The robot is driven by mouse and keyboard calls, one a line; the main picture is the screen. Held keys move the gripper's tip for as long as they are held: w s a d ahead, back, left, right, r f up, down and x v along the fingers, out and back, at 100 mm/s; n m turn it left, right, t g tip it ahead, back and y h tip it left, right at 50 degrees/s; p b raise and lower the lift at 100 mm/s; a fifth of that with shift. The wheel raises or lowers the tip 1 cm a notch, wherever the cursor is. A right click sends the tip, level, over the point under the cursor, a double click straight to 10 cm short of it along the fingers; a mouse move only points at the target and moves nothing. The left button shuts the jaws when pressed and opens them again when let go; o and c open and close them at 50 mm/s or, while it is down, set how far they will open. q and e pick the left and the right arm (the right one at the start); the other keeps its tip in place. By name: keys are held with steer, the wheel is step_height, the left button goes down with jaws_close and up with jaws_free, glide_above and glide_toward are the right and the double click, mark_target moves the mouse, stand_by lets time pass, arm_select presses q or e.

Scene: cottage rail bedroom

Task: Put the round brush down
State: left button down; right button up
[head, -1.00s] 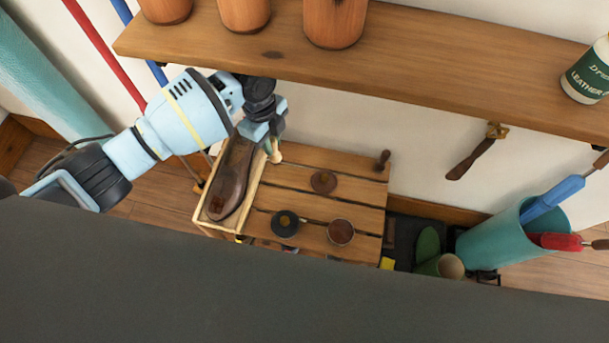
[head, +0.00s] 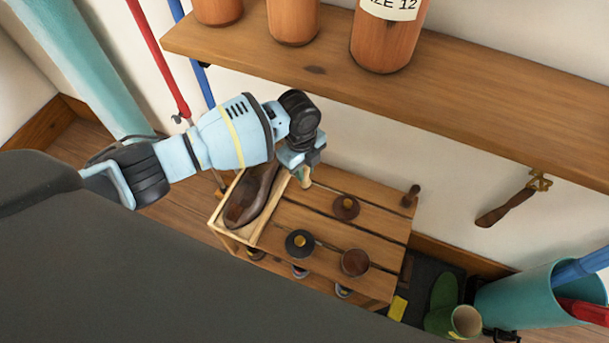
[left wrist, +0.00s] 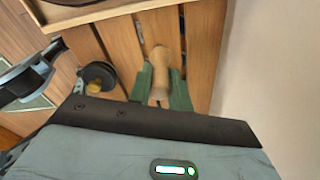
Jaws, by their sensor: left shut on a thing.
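My left gripper (head: 303,172) is above the back of the slatted wooden bench (head: 325,222), just right of the wooden tray holding a dark shoe. In the left wrist view its green fingers (left wrist: 160,88) are shut on a light wooden handle (left wrist: 158,66), which I take to be the round brush's. In the head view only a small pale part of it shows below the gripper; its bristle end is not clear. I cannot tell whether it touches the slats. My right gripper is not in view.
The tray (head: 221,228) fills the bench's left end. A shelf (head: 400,95) with wooden cylinders overhangs behind.

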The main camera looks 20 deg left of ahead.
arm_select(q)
step_height(320, 180, down, 4)
steer(key=shift+r+b, duration=0.25)
steer(key=shift+b, duration=0.25)
steer(key=shift+f, duration=0.15)
steer(key=shift+f, duration=0.1)
steer(key=c, duration=1.3)
jaws_free()
